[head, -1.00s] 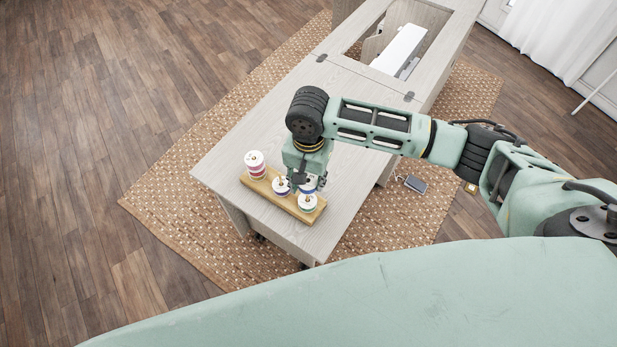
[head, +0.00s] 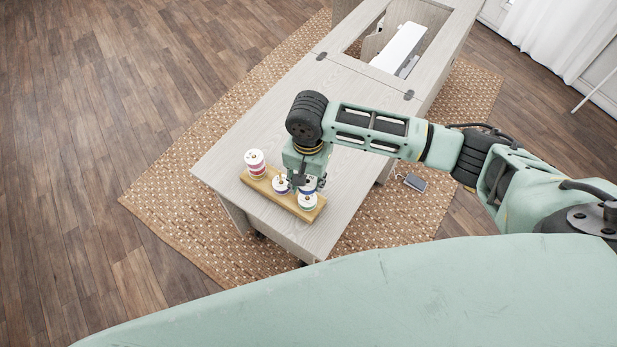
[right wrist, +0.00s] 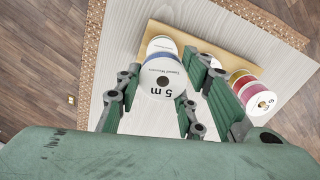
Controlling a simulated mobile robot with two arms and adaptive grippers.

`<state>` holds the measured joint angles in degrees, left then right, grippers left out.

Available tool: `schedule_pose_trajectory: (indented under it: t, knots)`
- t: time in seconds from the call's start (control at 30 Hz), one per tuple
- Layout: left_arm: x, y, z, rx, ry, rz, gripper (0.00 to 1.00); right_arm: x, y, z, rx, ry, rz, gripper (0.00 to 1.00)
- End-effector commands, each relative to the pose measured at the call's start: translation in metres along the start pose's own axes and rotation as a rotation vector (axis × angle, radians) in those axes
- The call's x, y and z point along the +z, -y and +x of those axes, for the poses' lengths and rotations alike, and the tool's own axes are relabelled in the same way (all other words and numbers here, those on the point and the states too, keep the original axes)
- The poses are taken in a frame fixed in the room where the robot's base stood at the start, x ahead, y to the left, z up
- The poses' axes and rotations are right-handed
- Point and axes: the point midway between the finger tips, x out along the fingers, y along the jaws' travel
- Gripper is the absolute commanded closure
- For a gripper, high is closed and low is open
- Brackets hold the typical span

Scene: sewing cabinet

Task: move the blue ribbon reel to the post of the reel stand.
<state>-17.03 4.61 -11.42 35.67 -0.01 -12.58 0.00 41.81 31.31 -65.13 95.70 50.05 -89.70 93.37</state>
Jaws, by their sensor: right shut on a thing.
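The blue ribbon reel (right wrist: 163,78) has a white face marked "5 m" and a blue edge. My right gripper (head: 300,183) is shut on it; in the right wrist view the fingers stand on either side of it. In the head view the blue reel (head: 310,182) is partly hidden behind the gripper, just beyond the stand's right end. The wooden reel stand (head: 270,189) lies near the table's front corner. Whether the held reel touches the table or stand, I cannot tell. My left gripper is out of view.
The pale table (head: 250,130) is clear behind the stand, with an opening (head: 400,45) further back.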

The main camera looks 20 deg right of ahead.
Motion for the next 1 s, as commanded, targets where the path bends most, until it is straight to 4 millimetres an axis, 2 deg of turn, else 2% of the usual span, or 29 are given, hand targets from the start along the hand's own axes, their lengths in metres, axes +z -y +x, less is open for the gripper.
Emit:
schedule_pose_trajectory:
  t: [1.0]
  knots:
    - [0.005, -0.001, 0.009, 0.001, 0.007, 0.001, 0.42, 0.000, 0.000, 0.025, 0.001, 0.000, 0.001, 0.84]
